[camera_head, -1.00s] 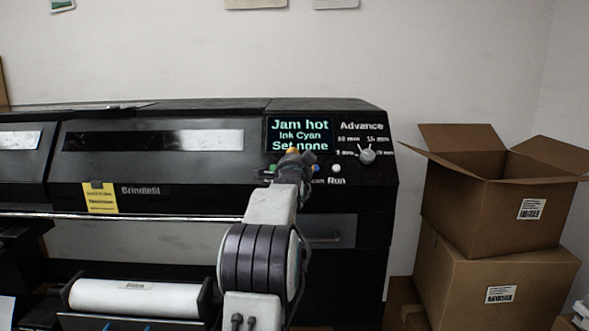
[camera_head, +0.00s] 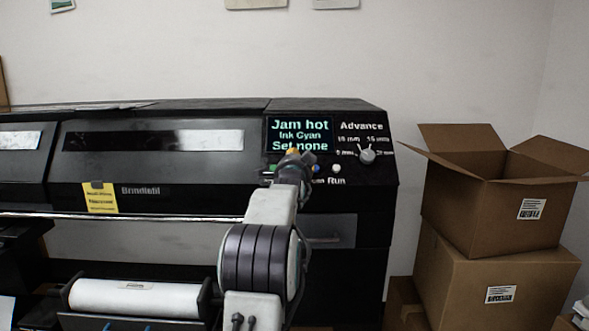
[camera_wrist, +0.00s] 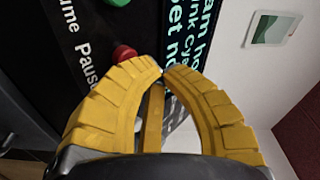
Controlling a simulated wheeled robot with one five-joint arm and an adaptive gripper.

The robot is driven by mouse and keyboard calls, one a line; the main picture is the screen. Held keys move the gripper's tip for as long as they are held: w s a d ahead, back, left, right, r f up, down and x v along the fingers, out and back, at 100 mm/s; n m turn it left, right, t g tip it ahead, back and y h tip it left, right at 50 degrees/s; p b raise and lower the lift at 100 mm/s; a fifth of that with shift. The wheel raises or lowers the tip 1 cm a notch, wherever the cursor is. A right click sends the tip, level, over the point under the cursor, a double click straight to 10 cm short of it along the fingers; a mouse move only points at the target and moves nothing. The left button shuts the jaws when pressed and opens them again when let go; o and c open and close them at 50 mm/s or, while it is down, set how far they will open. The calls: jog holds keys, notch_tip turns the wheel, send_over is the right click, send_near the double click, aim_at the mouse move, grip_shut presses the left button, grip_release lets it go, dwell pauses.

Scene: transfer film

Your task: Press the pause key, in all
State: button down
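The pause key is a round red button (camera_wrist: 124,54) beside the word "Pause" in the wrist view. In the head view it is hidden behind my gripper (camera_head: 293,152). My gripper's yellow fingers (camera_wrist: 162,70) curve together, with their tips almost touching and nothing between them. In the wrist view the tips are just right of and below the red button; I cannot tell how far they are from the panel. The screen (camera_head: 299,134) reads "Jam hot, Ink Cyan, Set none".
A green button (camera_wrist: 118,2) labelled "...ume" is near the red one. A blue button (camera_head: 316,168), a white button (camera_head: 336,168) by "Run" and the Advance knob (camera_head: 367,155) are to the right. Cardboard boxes (camera_head: 495,290) stand right of the printer.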

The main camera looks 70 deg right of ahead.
jog(key=shift+d+f, duration=0.1)
jog(key=shift+f, duration=0.05)
dwell(0.6)
jog(key=shift+w+d+f, duration=0.1)
jog(key=shift+d+f, duration=0.05)
jog(key=shift+d, duration=0.05)
jog(key=shift+w+d+f, duration=0.1)
jog(key=shift+d+f, duration=0.2)
jog(key=shift+f, duration=0.05)
dwell(1.1)
jog(key=shift+a+r+b, duration=0.15)
jog(key=shift+b, duration=0.15)
jog(key=shift+s+a+r, duration=0.2)
jog(key=shift+a+r, duration=0.25)
jog(key=shift+r, duration=0.05)
dwell(0.4)
jog(key=shift+s+a+r+b, duration=0.25)
jog(key=shift+a+r+b, duration=0.2)
jog(key=shift+a+r, duration=0.45)
jog(key=shift+s+a+r+b, duration=0.25)
jog(key=shift+a+r+b, duration=0.15)
jog(key=shift+a+r, duration=0.45)
